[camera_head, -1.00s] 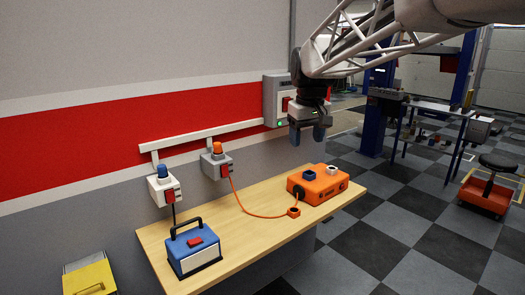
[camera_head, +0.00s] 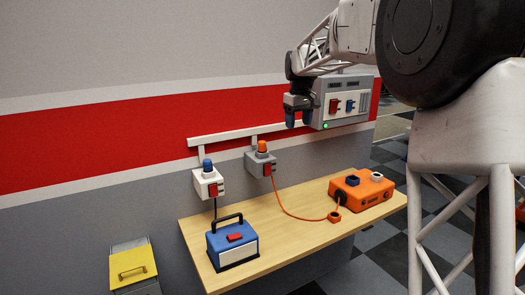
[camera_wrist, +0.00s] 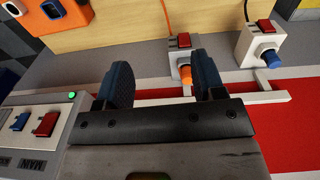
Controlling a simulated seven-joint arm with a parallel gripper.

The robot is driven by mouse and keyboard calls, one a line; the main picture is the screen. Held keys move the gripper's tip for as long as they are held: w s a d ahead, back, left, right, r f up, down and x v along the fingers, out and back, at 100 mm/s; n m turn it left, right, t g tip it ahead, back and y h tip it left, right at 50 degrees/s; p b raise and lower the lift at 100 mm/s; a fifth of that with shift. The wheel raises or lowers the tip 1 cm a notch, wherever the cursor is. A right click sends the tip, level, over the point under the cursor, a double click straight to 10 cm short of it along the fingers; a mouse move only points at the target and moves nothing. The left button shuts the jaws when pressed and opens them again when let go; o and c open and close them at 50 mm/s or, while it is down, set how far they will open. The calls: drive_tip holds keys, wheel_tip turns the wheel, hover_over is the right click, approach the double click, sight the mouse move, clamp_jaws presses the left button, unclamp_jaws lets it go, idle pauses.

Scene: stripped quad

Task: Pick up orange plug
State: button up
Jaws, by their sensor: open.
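An orange cord (camera_head: 286,211) runs from below this box across the table to a small orange square piece with a dark hole (camera_head: 334,216). I cannot tell for sure which of the two orange pieces is the plug. My gripper (camera_head: 297,118) is open and empty, pointing down, above and to the right of the grey wall box. Its two fingers also show in the wrist view (camera_wrist: 163,82).
The table (camera_head: 290,243) holds a blue case (camera_head: 231,240) and an orange box (camera_head: 362,192). A white wall box (camera_head: 208,183) carries a blue piece (camera_head: 207,164). A grey panel (camera_head: 345,100) is close beside my gripper. A yellow-fronted box (camera_head: 132,265) stands left.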

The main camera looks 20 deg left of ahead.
sight(262, 142)
drive_tip(key=w+a+f+n, duration=0.1)
drive_tip(key=w+a+f, duration=0.1)
drive_tip(key=a, duration=0.3)
drive_tip(key=w+a+f, duration=0.2)
drive_tip(key=w+a, duration=0.2)
drive_tip(key=a, duration=0.1)
drive_tip(key=w+a+f+n, duration=0.1)
drive_tip(key=w+a+f, duration=0.1)
drive_tip(key=a, duration=0.3)
drive_tip(key=shift+w+a+n+g, duration=0.15)
drive_tip(key=shift+w+n+g, duration=0.15)
drive_tip(key=shift+w, duration=0.35)
drive_tip(key=shift+f, duration=0.15)
drive_tip(key=shift+f, duration=1.2)
drive_tip(key=shift+f, duration=0.1)
drive_tip(key=shift+w+a+f, duration=0.1)
drive_tip(key=shift+w+f, duration=0.05)
drive_tip(key=shift+f, duration=2.35)
drive_tip(key=c, duration=1)
